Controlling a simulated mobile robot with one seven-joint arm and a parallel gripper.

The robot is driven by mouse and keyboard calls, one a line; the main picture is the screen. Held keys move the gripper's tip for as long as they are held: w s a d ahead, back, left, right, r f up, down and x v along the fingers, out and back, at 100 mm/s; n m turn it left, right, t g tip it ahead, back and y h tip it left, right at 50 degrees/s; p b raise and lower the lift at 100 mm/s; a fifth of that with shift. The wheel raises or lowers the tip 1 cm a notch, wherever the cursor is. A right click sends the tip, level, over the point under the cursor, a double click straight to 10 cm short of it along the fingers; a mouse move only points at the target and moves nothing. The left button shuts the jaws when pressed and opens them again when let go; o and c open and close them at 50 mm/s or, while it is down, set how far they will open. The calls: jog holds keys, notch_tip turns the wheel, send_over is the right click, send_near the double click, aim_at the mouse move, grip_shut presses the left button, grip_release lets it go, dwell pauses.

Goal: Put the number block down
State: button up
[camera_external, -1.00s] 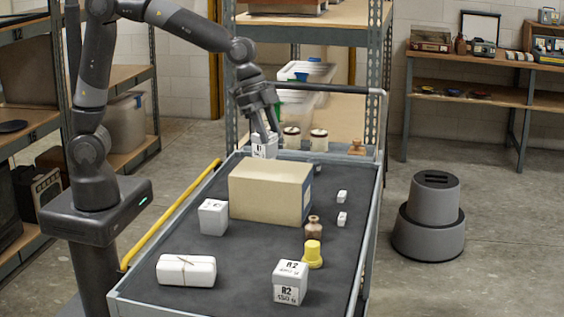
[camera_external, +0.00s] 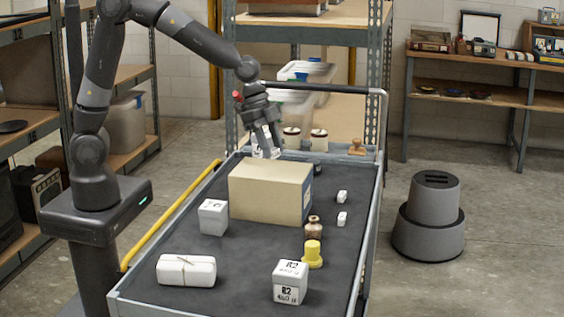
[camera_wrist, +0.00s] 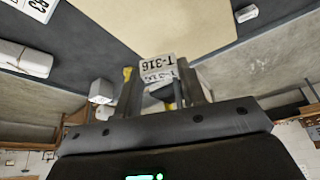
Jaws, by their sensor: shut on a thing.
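My gripper (camera_external: 266,143) is at the far end of the cart, behind the cardboard box. It is shut on a white number block (camera_external: 266,153), which shows just above the box's back edge.
The cardboard box (camera_external: 268,191) stands on the dark cart top (camera_external: 245,260). Several white blocks, a brown bottle (camera_external: 313,229), a yellow object (camera_external: 312,256) and a tied white parcel (camera_external: 186,270) stand nearer. Two jars (camera_external: 318,140) and a wooden stamp (camera_external: 357,147) are at the far end.

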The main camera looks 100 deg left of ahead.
aim_at(277, 174)
jog(key=shift+w+a+f, duration=0.1)
jog(key=shift+a+f, duration=0.1)
jog(key=shift+f, duration=1.95)
jog(key=shift+f, duration=0.1)
jog(key=o, duration=0.9)
jog(key=shift+o, duration=0.2)
jog(key=v, duration=1.1)
jog(key=s+d+r+n+y, duration=0.1)
jog(key=s+d+n, duration=0.1)
jog(key=s, duration=1.1)
jog(key=s+d+r+n+t, duration=0.1)
jog(key=s+d, duration=0.4)
jog(key=s, duration=0.8)
jog(key=shift+d+r+n+t+y, duration=0.3)
jog(key=shift+d+r+n+y, duration=0.1)
jog(key=shift+r+n, duration=0.35)
